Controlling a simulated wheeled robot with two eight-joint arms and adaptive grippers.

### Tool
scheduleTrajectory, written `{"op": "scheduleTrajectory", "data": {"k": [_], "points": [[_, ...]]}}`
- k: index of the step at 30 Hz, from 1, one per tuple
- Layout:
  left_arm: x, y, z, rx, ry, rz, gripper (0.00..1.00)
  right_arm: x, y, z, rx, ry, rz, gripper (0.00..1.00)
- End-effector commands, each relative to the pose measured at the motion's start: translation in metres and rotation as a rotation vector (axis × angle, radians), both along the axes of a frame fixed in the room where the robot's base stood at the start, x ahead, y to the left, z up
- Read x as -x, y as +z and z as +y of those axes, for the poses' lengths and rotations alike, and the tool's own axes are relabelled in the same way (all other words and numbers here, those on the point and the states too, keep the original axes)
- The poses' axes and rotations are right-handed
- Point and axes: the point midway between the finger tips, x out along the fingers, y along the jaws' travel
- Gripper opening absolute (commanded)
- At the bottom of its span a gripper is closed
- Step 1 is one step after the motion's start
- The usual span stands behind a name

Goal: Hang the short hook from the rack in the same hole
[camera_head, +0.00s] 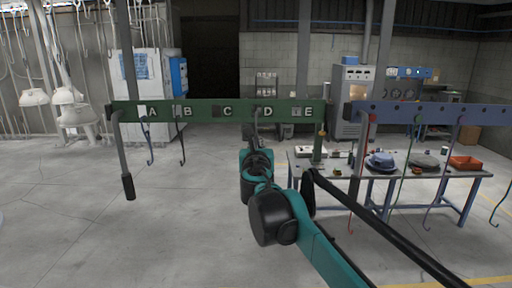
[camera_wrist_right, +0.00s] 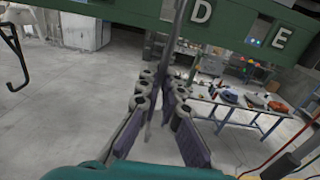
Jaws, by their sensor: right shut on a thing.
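A green rail (camera_head: 205,115) with holes marked A to E crosses the head view. My right gripper (camera_head: 257,148) is below the D mark, shut on a grey hook (camera_head: 254,118). In the wrist view the right gripper (camera_wrist_right: 161,95) has its fingers around the lower part of the grey hook (camera_wrist_right: 182,35). Its shank rises in front of the green rail, just left of the letter D, by a hole. I cannot tell whether its tip is in the hole. A blue rack (camera_head: 435,112) with hooks is at the right. My left gripper is not in view.
A blue hook (camera_head: 150,150) and a black hook (camera_head: 182,150) hang near A and B. A worktable (camera_head: 470,174) with blue and red items stands behind the blue rack.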

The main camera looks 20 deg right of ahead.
Motion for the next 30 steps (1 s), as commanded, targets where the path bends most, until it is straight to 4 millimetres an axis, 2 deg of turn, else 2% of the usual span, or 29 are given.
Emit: {"op": "scheduleTrajectory", "data": {"k": [3, 30], "points": [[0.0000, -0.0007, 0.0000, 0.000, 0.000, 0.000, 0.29, -0.0081, -0.0004, -0.0023, 0.000, 0.000, 0.000, 0.00], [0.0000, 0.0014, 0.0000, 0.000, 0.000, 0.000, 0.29, -0.0137, 0.0000, -0.0037, 0.000, 0.001, 0.000, 0.00]]}}
